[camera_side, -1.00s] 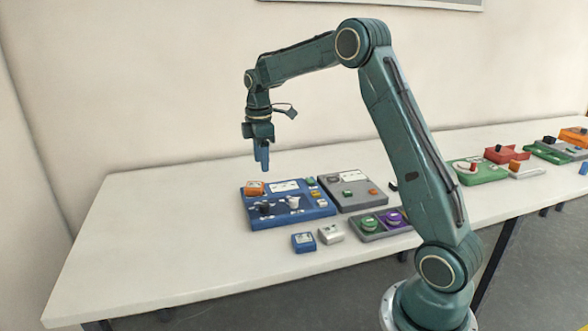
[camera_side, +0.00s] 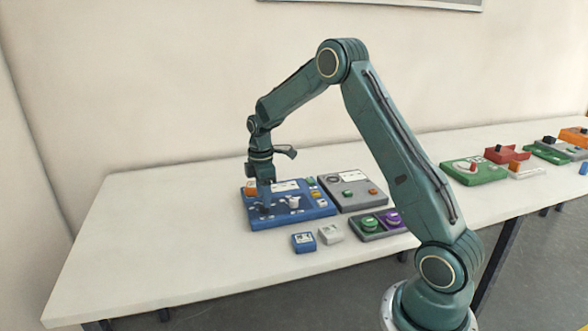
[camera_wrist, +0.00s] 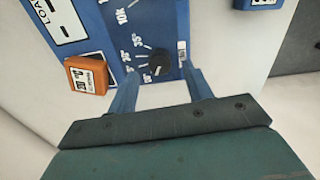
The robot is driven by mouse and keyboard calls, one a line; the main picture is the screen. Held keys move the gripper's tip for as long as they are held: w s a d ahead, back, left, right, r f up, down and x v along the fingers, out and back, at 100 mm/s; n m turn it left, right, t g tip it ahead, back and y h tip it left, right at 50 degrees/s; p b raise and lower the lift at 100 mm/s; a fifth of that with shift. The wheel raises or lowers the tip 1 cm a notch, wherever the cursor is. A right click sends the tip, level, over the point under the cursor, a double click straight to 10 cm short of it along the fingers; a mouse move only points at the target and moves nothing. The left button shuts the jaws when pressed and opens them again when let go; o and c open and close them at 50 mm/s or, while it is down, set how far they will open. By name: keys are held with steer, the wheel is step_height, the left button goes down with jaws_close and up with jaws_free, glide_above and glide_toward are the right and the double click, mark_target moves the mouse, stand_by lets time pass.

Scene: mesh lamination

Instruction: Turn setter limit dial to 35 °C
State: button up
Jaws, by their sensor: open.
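A blue panel (camera_side: 310,212) lies on the table in the side view. In the wrist view a black dial (camera_wrist: 158,62) sits on the blue panel (camera_wrist: 160,25), with a printed degree scale fanned around its left side. Which mark the dial points to is too small to tell. My gripper (camera_wrist: 160,74) is open, with one blue finger on each side of the dial; contact cannot be told. In the side view my gripper (camera_side: 266,203) points down, low over the panel's left part, and hides the dial.
An orange block (camera_wrist: 87,75) with a temperature label stands left of the dial. A pale knob (camera_side: 293,202) stands on the panel close right of my gripper. A grey panel (camera_side: 365,205) lies to the right; small blue (camera_side: 303,242) and white (camera_side: 330,234) blocks lie in front.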

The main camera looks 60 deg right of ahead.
steer(key=shift+f, duration=1.3)
steer(key=c, duration=1)
steer(key=shift+o, duration=0.2)
